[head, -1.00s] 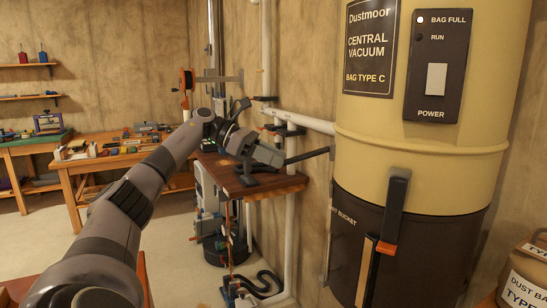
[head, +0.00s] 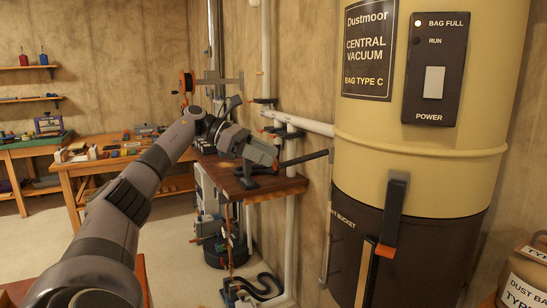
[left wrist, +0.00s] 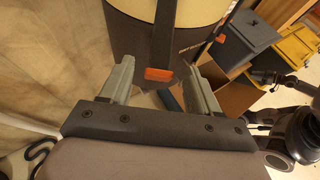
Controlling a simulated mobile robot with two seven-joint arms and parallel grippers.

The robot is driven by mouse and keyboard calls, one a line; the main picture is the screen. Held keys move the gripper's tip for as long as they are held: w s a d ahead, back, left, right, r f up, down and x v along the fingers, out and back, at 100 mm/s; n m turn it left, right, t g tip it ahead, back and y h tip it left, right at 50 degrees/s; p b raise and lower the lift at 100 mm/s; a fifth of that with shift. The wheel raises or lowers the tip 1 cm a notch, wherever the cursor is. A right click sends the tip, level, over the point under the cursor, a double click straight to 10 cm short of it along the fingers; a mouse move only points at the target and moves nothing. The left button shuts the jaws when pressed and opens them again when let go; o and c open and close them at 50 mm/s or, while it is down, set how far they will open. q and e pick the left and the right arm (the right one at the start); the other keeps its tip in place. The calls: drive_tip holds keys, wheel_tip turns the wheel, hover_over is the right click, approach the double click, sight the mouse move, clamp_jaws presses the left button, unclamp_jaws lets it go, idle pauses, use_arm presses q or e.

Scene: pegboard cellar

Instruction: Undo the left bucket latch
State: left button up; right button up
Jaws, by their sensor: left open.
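The left bucket latch (head: 306,158) is a dark lever at the left side of the vacuum's dark bucket (head: 345,240). The fingers are apart, with a gap visible on each side of the latch. The front latch (head: 394,210), dark with an orange tip, hangs down against the bucket.
A wooden wall shelf (head: 240,186) lies just below my left gripper. White pipes (head: 310,126) run along the wall behind. A dust bag container (head: 525,275) stands at the lower right. A workbench (head: 110,160) stands at the back left.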

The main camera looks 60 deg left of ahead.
use_arm(q)
drive_tip(key=p+v, duration=0.1)
drive_tip(key=v, duration=0.3)
drive_tip(key=shift+s+a+r, duration=0.1)
drive_tip(key=shift+r, duration=0.05)
idle(0.4)
